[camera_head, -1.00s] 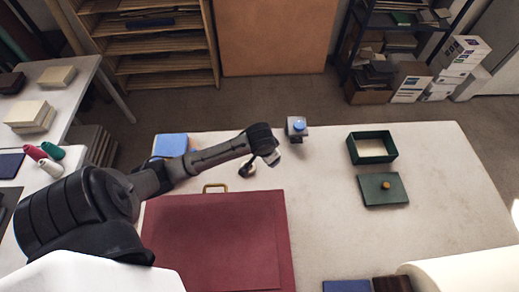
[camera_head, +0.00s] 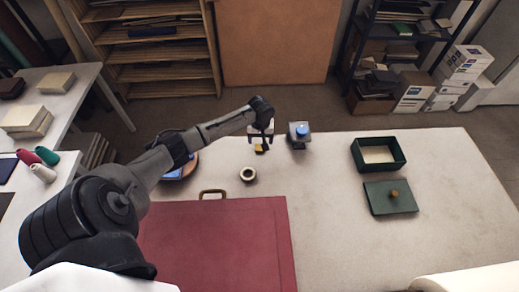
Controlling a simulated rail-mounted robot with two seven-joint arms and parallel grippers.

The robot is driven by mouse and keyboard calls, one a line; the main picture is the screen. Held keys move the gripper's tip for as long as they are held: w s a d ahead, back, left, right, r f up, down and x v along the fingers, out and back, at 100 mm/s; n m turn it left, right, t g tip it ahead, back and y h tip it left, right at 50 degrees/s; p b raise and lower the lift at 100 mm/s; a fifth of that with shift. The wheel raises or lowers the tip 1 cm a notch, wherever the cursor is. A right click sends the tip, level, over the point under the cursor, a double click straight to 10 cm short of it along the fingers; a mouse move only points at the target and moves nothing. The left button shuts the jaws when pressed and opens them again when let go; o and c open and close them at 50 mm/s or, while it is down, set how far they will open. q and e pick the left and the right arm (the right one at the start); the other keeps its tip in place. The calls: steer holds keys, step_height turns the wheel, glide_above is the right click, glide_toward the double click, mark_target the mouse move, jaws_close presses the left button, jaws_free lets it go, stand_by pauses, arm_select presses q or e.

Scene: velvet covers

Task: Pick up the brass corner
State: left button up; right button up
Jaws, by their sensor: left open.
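The brass corner appears to be the small yellow-gold piece (camera_head: 261,149) near the back edge of the white table. My left gripper (camera_head: 260,139) points down right above it, with its fingers apart. The piece shows just below and between the fingertips; I cannot tell whether they touch it. My right gripper is not in view.
A grey block with a blue top (camera_head: 299,134) stands close right of the gripper. A pale ring-shaped roll (camera_head: 248,174) lies in front, then a dark red cover (camera_head: 220,245). A green box (camera_head: 396,164) and green lid (camera_head: 390,197) stand right. The table's middle right is clear.

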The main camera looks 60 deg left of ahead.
mark_target(260, 149)
arm_select(q)
steer(key=shift+s+d+f, duration=0.1)
steer(key=shift+f, duration=1.1)
steer(key=shift+s+d+f, duration=0.1)
steer(key=shift+f, duration=1.75)
steer(key=shift+c, duration=0.3)
steer(key=c, duration=0.9)
